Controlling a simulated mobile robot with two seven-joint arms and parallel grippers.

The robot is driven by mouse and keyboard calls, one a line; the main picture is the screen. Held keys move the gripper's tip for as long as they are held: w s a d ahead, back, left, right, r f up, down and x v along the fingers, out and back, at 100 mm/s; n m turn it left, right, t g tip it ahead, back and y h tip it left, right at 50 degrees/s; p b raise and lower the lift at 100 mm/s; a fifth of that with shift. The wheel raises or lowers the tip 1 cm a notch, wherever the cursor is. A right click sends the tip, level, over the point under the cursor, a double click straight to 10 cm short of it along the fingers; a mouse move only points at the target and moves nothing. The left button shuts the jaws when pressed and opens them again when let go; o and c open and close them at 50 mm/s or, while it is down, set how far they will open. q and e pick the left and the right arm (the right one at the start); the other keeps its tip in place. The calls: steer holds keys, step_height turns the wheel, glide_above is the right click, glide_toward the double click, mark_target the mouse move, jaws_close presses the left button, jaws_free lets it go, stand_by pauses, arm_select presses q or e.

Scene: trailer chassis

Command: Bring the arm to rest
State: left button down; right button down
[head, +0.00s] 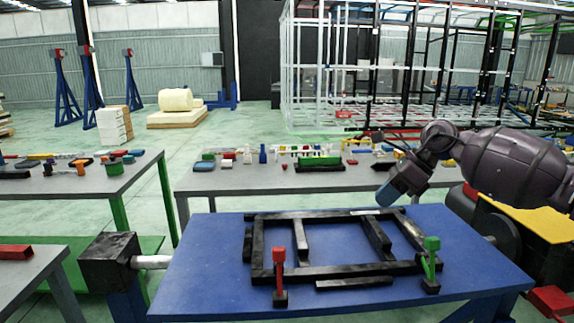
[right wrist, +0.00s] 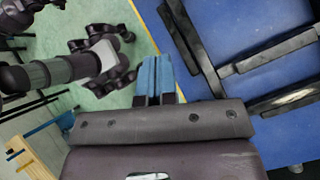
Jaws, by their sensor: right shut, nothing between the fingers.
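My right arm comes in from the right in the head view. Its gripper (head: 388,195) has blue fingers and hangs tilted down over the far right part of the blue table (head: 205,275). In the right wrist view the two blue fingers (right wrist: 154,76) lie together, shut, with nothing between them. The black chassis frame (head: 335,270) lies flat on the blue table, below and in front of the gripper; its bars also show in the right wrist view (right wrist: 270,57). My left gripper is in neither view.
A red clamp (head: 279,262) and a green clamp (head: 431,262) stand at the frame's near side. A loose black bar (head: 354,283) lies in front. Grey tables with parts (head: 240,183) stand behind and at the left (head: 120,180). A yellow-topped dark unit (head: 530,222) stands at the right.

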steer(key=s+a+r+m+t+y, duration=0.1)
steer(key=a+r+m+t+y, duration=0.15)
steer(key=a+m+y, duration=0.35)
steer(key=a+r+m+t+y, duration=0.1)
steer(key=a+m+t+y, duration=0.4)
steer(key=a, duration=0.3)
steer(key=s+d+f+m+t+h, duration=0.4)
steer(key=d+f+m+t+h, duration=0.15)
steer(key=f+m, duration=0.75)
steer(key=s+d+f+m+t+h, duration=0.4)
steer(key=f+m+h, duration=0.35)
steer(key=m, duration=0.85)
steer(key=s+d+f+m+g+h, duration=0.2)
steer(key=s+d+f+m+g, duration=0.1)
steer(key=s+f, duration=0.8)
steer(key=s+d+f+m+g+h, duration=0.3)
steer(key=s+d+f+m, duration=0.3)
steer(key=s+f, duration=0.6)
steer(key=s+d, duration=0.1)
steer(key=s, duration=0.1)
steer(key=shift+s+d+h, duration=0.3)
steer(key=shift+s, duration=0.05)
